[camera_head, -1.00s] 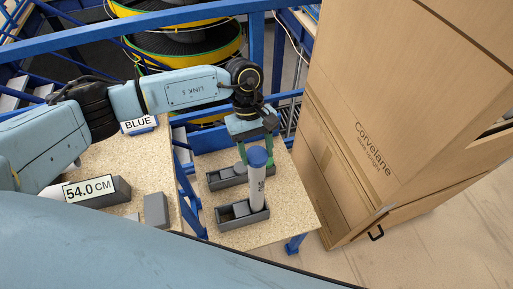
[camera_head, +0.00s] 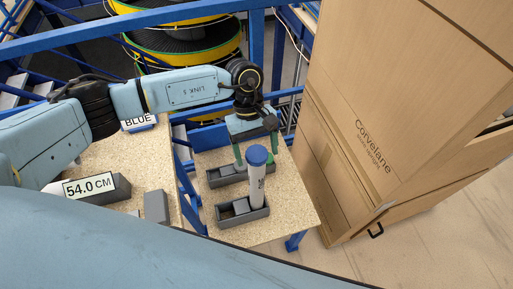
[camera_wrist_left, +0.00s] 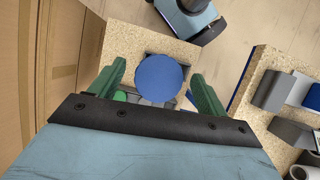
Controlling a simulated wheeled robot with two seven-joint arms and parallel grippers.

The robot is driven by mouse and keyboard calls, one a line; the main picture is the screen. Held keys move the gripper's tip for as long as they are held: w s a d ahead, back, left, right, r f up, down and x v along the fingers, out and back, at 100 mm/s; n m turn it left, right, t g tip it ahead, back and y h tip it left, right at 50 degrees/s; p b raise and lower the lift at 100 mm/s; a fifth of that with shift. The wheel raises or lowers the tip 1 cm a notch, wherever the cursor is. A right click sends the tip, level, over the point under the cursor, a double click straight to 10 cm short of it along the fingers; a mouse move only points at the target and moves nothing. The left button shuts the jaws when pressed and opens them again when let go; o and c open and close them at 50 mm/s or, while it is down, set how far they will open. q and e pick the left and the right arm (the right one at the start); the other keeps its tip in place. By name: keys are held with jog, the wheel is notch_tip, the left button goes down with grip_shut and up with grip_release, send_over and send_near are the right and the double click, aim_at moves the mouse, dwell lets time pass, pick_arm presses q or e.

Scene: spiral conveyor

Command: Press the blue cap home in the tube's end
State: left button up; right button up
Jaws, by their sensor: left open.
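The blue cap (camera_head: 257,155) sits on the upper end of the light grey tube (camera_head: 257,188). The tube stands nearly upright in the front dark grey holder (camera_head: 228,221) on the speckled table. I cannot tell how deep the cap sits. My left gripper (camera_head: 256,152) is open, with its green fingers apart on either side of the cap and somewhat behind it in the head view. In the left wrist view the round cap top (camera_wrist_left: 160,80) shows between the spread fingers and hides the tube. My right gripper is not in view.
A second dark grey holder (camera_head: 226,176) lies behind the tube, with a grey and a green piece in it. A large cardboard box (camera_head: 385,120) stands close on the right. Blue rails (camera_head: 150,20) run behind. The left table carries a "54.0 CM" sign (camera_head: 89,188).

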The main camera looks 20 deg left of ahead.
pick_arm(q)
jog(key=shift+r, duration=0.1)
jog(key=b+v, duration=0.2)
jog(key=v, duration=1.1)
